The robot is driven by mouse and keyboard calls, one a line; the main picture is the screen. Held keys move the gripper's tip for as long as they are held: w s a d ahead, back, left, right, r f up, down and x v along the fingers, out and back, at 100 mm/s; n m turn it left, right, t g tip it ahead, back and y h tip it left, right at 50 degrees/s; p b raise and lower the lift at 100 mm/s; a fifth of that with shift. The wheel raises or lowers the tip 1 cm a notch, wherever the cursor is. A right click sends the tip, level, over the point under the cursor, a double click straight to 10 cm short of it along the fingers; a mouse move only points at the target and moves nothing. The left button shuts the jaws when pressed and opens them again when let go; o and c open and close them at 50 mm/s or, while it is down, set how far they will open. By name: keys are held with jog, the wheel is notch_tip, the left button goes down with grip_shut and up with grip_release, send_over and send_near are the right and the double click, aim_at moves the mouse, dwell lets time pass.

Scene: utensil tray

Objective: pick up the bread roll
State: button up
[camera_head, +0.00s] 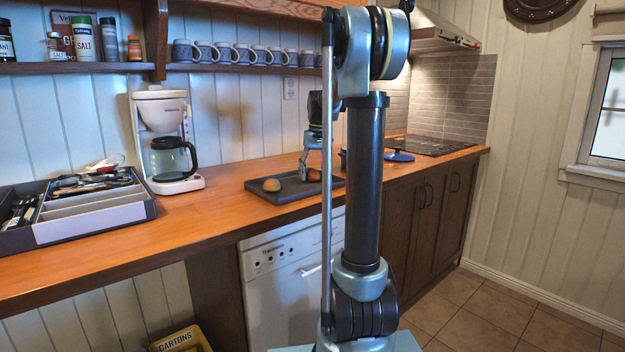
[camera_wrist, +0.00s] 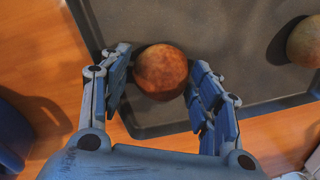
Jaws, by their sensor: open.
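A reddish-brown round item (camera_head: 314,175) lies on a dark tray (camera_head: 262,196) on the counter. In the wrist view the reddish-brown item (camera_wrist: 160,72) sits between the fingertips of my open gripper (camera_wrist: 160,78), with small gaps at its sides. A tan round item (camera_head: 271,185) lies on the same tray to the left. It shows in the wrist view (camera_wrist: 305,43) at the right edge, away from my fingers. I cannot tell for sure which of the two is the bread roll. My gripper (camera_head: 316,168) points down over the tray in the head view.
A coffee maker (camera_head: 165,140) and a utensil tray (camera_head: 95,218) stand to the left on the counter. A blue lid-like thing (camera_head: 398,156) lies to the right near the stove (camera_head: 430,146).

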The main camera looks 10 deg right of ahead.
jog(key=c, duration=0.5)
jog(key=shift+r, duration=0.1)
